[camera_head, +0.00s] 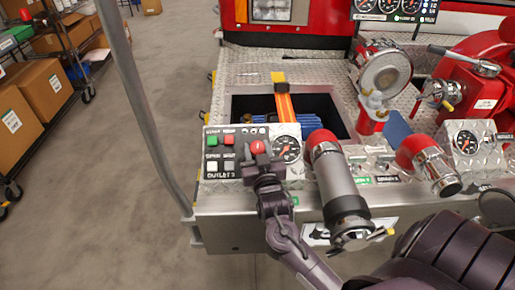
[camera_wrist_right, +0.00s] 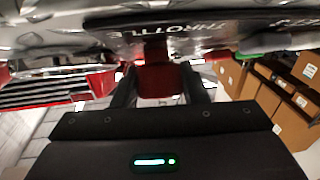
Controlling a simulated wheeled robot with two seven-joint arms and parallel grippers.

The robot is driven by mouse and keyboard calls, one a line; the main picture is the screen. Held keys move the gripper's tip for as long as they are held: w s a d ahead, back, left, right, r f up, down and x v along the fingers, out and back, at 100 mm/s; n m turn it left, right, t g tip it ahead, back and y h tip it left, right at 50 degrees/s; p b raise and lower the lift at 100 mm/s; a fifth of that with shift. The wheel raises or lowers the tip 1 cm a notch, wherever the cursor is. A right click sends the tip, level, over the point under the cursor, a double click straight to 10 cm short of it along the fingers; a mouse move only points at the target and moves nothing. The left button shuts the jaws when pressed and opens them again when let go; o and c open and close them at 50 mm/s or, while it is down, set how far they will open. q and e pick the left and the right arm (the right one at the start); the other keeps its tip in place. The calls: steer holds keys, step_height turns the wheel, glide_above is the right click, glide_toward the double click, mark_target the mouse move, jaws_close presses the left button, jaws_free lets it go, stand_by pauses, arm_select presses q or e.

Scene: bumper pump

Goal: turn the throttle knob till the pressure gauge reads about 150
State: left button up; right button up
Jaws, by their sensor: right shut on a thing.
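The red throttle knob (camera_head: 258,147) sits on the diamond-plate control panel (camera_head: 222,187) at the front of the truck. It also shows in the right wrist view (camera_wrist_right: 155,82), under a dark plate marked THROTTLE (camera_wrist_right: 205,33). My right gripper (camera_head: 262,162) is shut on the knob, with one finger on each side of it in the wrist view. A round gauge (camera_head: 287,149) with a dark face is just right of the knob. Its needle is too small to read. My left gripper is in neither view.
Red and green buttons (camera_head: 228,140) are left of the knob. A large metal nozzle with a red collar (camera_head: 338,185) stands close on the right. A second gauge (camera_head: 466,142) is farther right. A grey pole (camera_head: 140,95) rises at left. Boxes (camera_head: 45,88) sit on carts beyond.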

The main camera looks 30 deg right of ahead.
steer(key=shift+m+g+h, duration=0.8)
steer(key=shift+m+h, duration=0.6)
steer(key=shift+m, duration=0.2)
steer(key=o, duration=0.7)
steer(key=shift+s+a+f, duration=0.1)
steer(key=shift+s+a, duration=0.2)
steer(key=shift+s, duration=0.15)
steer(key=v, duration=0.6)
steer(key=shift+s+a, duration=0.15)
steer(key=shift+s, duration=0.2)
